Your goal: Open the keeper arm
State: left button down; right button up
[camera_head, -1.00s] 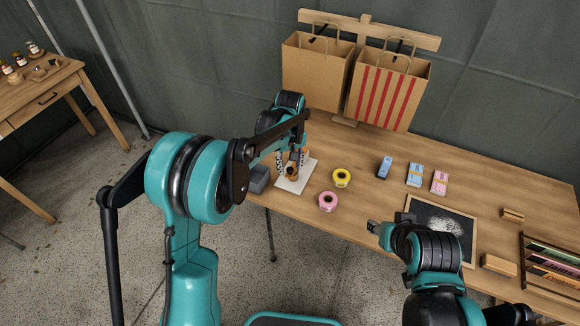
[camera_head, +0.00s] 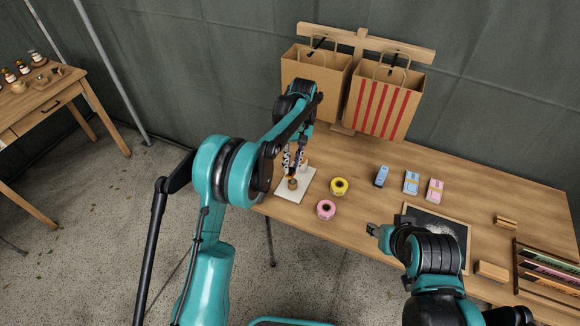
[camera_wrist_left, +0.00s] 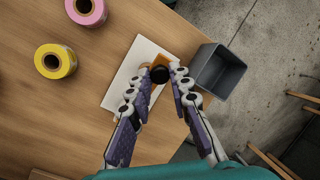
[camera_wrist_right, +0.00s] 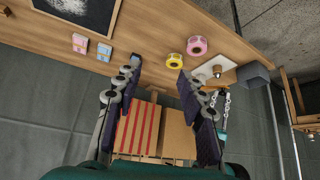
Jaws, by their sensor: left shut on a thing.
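A white board (camera_head: 285,194) lies at the left end of the table, with a small brown fixture (camera_head: 292,184) on it. My left gripper (camera_head: 294,174) reaches down to this fixture from above. I cannot tell for sure which part is the keeper arm; the fingers hide much of the fixture. My right gripper (camera_wrist_right: 160,75) is open and empty, above the table's right half.
A yellow roll (camera_head: 339,186) and a pink roll (camera_head: 326,209) stand right of the board. A grey bin (camera_wrist_left: 219,70) is beside it at the table edge. Two paper bags (camera_head: 383,105) hang on a wooden rack behind. A dark framed board (camera_head: 437,224) lies near my right gripper.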

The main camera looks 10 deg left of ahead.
jog(key=shift+r, duration=0.35)
